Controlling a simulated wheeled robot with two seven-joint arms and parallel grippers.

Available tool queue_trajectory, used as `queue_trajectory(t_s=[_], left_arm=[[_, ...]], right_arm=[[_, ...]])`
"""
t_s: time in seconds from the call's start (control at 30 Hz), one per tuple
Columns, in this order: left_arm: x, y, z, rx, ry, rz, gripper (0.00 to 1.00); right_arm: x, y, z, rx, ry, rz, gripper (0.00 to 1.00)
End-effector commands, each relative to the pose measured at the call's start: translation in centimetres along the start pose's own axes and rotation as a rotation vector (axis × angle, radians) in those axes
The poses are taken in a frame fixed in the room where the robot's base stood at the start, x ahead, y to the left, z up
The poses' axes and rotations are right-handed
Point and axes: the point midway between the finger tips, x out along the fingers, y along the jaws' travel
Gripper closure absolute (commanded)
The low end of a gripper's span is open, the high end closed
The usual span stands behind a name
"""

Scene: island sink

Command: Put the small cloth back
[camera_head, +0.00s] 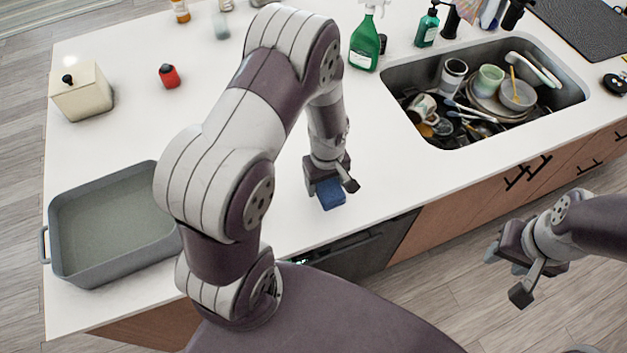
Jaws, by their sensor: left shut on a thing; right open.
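The small cloth (331,194) is a small blue piece near the front edge of the white counter, above the dark dishwasher front. My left gripper (332,184) points down over the counter and is shut on the blue cloth. The fingers hide part of the cloth, and I cannot tell whether it touches the counter. My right gripper (506,275) is open and empty, out in front of the cabinets at the lower right, away from the counter top.
A grey baking dish (110,267) stands at the left. A cream box (82,97) and a red timer-like item (169,76) are behind it. A green spray bottle (365,45) stands beside the sink (440,140), which is full of dishes. The counter's middle is clear.

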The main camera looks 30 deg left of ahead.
Motion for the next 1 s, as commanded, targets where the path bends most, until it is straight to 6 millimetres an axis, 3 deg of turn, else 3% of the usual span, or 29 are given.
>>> queue_trajectory(t_s=[0.1,0.23,0.5,0.87,0.9,0.97,1.0], left_arm=[[1.4,-1.3,-2.4,-0.004,-0.002,-0.001,0.61],[2.5,-1.9,-3.9,0.000,0.000,0.000,0.61],[6.5,-2.0,-4.1,0.003,-0.001,0.000,0.61],[7.3,-1.9,-4.1,0.003,0.001,0.001,0.61],[7.1,-1.9,-4.1,0.003,0.001,0.001,0.23],[7.1,-1.9,-4.1,0.002,0.001,0.001,0.07],[7.1,-1.9,-4.1,0.002,0.001,0.001,0.07]], right_arm=[[-1.2,0.0,-0.1,0.000,0.000,0.000,0.57],[-1.5,0.0,-0.2,0.000,0.000,0.000,0.57],[-2.9,0.0,-0.3,0.000,0.000,0.000,0.57],[-2.3,0.0,-0.3,0.000,0.000,0.000,0.57],[-2.5,0.0,-0.3,0.000,-0.001,0.000,0.57],[-2.5,0.0,-0.3,0.000,0.000,0.000,0.57],[-2.5,0.0,-0.3,0.000,0.000,0.000,0.57]])
